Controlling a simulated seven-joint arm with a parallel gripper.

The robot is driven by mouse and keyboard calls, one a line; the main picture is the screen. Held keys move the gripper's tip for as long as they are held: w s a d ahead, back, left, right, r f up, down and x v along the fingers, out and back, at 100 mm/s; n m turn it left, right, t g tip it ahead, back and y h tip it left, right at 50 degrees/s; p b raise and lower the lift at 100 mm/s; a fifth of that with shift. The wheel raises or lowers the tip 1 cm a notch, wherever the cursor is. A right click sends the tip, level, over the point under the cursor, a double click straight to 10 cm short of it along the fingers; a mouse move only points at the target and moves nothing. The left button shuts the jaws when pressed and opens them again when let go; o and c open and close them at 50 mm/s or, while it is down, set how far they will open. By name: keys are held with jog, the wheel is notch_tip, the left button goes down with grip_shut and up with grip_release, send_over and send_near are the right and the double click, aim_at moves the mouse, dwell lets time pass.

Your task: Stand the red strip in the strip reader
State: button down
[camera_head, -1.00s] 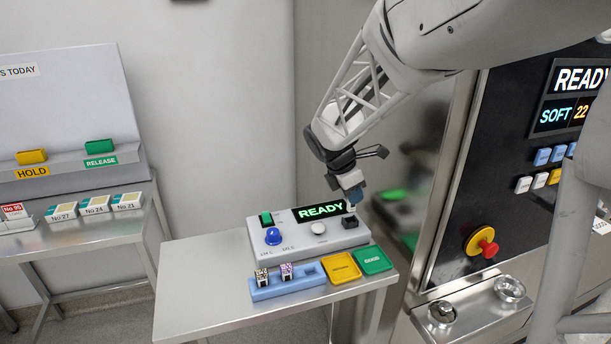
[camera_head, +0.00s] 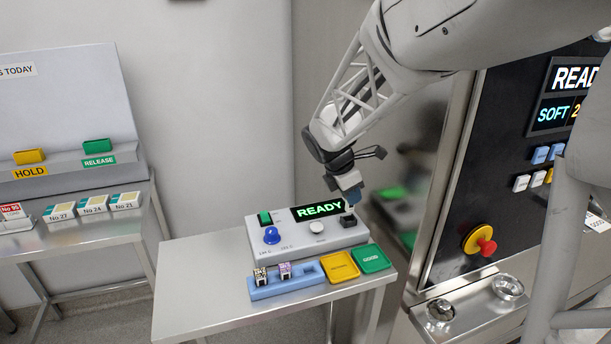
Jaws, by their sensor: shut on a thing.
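The strip reader (camera_head: 262,250) is a pale grey box on the small steel table, with a lit display reading READY (camera_head: 320,209). A small black holder (camera_head: 348,220) stands at the right end of its top. My gripper (camera_head: 352,196) points down right above this black holder. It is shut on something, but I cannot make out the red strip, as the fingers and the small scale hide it. I cannot tell whether the held thing touches the holder.
A blue rack (camera_head: 288,287) holds two small patterned pieces at the table front. A yellow tray (camera_head: 341,267) and a green tray (camera_head: 372,258) lie to its right. The reader has a blue knob (camera_head: 271,236). A steel machine with a red stop button (camera_head: 487,246) stands at right.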

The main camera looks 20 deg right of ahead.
aim_at(349, 211)
jog(key=shift+f, duration=2.05)
dwell(1.5)
jog(key=c, duration=0.6)
grip_release()
jog(key=shift+r, duration=0.15)
jog(key=shift+r, duration=3.85)
jog(key=shift+s, duration=0.1)
